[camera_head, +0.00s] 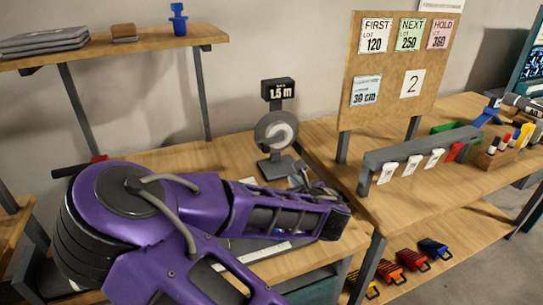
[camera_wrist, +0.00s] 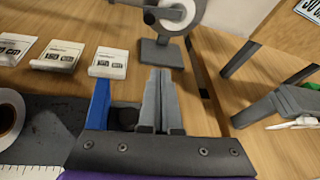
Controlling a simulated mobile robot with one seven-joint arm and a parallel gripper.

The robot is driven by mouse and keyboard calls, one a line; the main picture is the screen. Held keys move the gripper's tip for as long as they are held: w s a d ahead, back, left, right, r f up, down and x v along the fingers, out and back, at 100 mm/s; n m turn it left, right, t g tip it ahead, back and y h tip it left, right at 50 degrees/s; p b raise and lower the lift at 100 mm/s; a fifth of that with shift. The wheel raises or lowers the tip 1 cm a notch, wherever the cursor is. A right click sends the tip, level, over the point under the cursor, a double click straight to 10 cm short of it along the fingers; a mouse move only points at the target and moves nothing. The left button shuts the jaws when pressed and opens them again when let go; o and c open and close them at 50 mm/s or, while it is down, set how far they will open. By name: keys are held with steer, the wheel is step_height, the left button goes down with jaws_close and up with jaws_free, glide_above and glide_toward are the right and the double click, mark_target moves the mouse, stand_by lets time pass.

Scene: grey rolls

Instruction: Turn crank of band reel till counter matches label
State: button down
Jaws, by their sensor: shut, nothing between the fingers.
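The band reel (camera_head: 275,132) stands on the wooden bench, a grey disc with a pale centre on a dark upright and base. A black box on top reads 1.5 m (camera_head: 278,89); I cannot tell if this is the counter or the label. In the wrist view the reel's lower part (camera_wrist: 180,12) and base (camera_wrist: 162,53) show beyond my fingers. My gripper (camera_wrist: 160,72) is shut and empty, in front of the base and apart from the crank.
White cards with printed lengths (camera_wrist: 108,62) lie left of my fingers. A blue piece (camera_wrist: 98,105) is close beside them. A shelf (camera_head: 115,48) hangs at upper left.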

steer(key=shift+s+a+f+n+y, duration=0.15)
steer(key=shift+s+f+n+y, duration=0.3)
steer(key=shift+n, duration=0.45)
steer(key=shift+w+a+f, duration=0.1)
steer(key=shift+w+f, duration=0.05)
steer(key=shift+w, duration=0.05)
steer(key=b+x, duration=0.1)
steer(key=x, duration=1.8)
steer(key=shift+w+f+b, duration=0.25)
steer(key=shift+b, duration=0.1)
steer(key=r, duration=0.1)
steer(key=a+r, duration=0.1)
steer(key=shift+s+r+p, duration=0.1)
steer(key=shift+r+p, duration=0.2)
steer(key=shift+r, duration=0.05)
steer(key=shift+s+a+r, duration=0.1)
steer(key=shift+a+r, duration=0.05)
steer(key=shift+r, duration=0.5)
steer(key=shift+a+r+m+y+p, duration=0.15)
steer(key=shift+r+m+y+p, duration=0.1)
steer(key=shift+r+m+p, duration=0.15)
